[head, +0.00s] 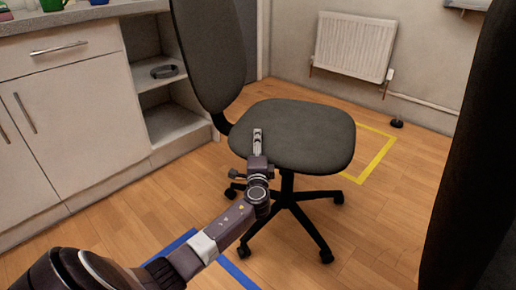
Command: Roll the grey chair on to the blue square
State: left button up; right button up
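The grey chair (292,135) stands upright in the middle of the head view, with its backrest (208,50) at the left and a black five-star wheeled base (290,197) on the floor. The blue square (238,274) is floor tape at the bottom, in front of the chair; my arm hides much of it. The chair's wheels are outside the visible blue tape. My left gripper (257,140) is over the near left part of the seat, close to the backrest. Contact is unclear, and its fingers show as one narrow shape. My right gripper is out of view.
A yellow tape outline (376,160) lies behind the chair at the right. White cabinets (75,110) with open shelves (165,90) stand at the left. A radiator (353,46) hangs on the back wall. A small black object (397,123) lies by the wall.

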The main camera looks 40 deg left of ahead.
pick_arm(q)
jog(key=shift+c, duration=0.4)
grip_shut()
jog(key=shift+f, duration=0.1)
